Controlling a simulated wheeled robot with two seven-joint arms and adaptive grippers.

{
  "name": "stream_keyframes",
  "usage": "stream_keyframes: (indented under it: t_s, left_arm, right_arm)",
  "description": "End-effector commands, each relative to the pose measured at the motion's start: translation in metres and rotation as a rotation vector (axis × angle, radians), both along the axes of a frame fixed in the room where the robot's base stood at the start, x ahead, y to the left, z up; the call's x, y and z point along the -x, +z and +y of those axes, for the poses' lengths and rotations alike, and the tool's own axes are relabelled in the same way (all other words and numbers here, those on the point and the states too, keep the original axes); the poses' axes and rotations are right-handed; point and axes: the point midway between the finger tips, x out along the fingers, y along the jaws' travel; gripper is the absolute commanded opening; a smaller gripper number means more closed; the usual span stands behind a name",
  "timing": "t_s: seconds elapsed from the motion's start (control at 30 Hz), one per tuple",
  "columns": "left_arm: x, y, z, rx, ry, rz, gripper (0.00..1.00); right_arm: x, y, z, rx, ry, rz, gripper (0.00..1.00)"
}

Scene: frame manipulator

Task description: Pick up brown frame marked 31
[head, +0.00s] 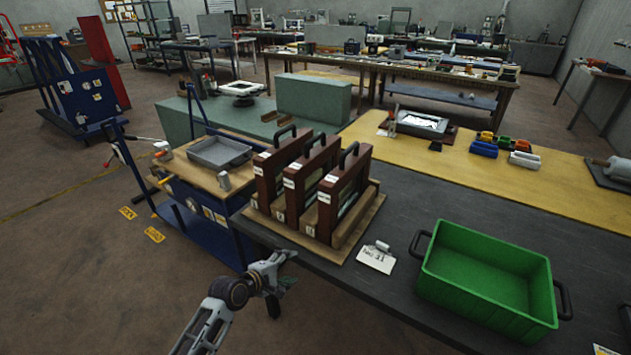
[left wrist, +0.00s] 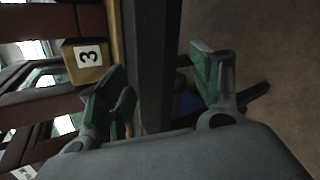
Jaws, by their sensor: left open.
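Three brown frames with black handles stand upright in a wooden rack (head: 346,252) on the dark table. They are the left frame (head: 268,181), the middle frame (head: 307,176) and the right frame (head: 343,196). Their white labels are too small to read, so I cannot tell which is 31. My left gripper (head: 281,283) is open and empty, in front of the table edge and below the rack. In the left wrist view the gripper (left wrist: 160,80) shows its fingers apart with the table edge between them; brown frame parts (left wrist: 40,105) and a block marked 3 (left wrist: 88,56) lie left.
A paper note (head: 376,258), seeming to read 31, lies right of the rack. A green crate (head: 484,282) stands farther right. A grey tray (head: 219,153) sits on a blue cart at the left. Dark tabletop between rack and crate is mostly clear.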

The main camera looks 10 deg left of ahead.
Motion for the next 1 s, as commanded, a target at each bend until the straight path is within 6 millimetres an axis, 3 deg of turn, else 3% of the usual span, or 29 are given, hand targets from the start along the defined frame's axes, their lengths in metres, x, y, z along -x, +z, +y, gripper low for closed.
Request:
stream_keyframes:
  t_s: [0.6, 1.0]
  left_arm:
    - [-0.052, 0.102, 0.019, 0.700, 0.282, -0.018, 0.64]
    - [-0.073, 0.168, 0.040, 1.183, 0.383, 0.011, 0.64]
  right_arm:
    - [-0.002, -0.001, -0.013, 0.013, 0.003, -0.002, 0.00]
    - [-0.002, -0.001, -0.013, 0.014, 0.003, -0.002, 0.00]
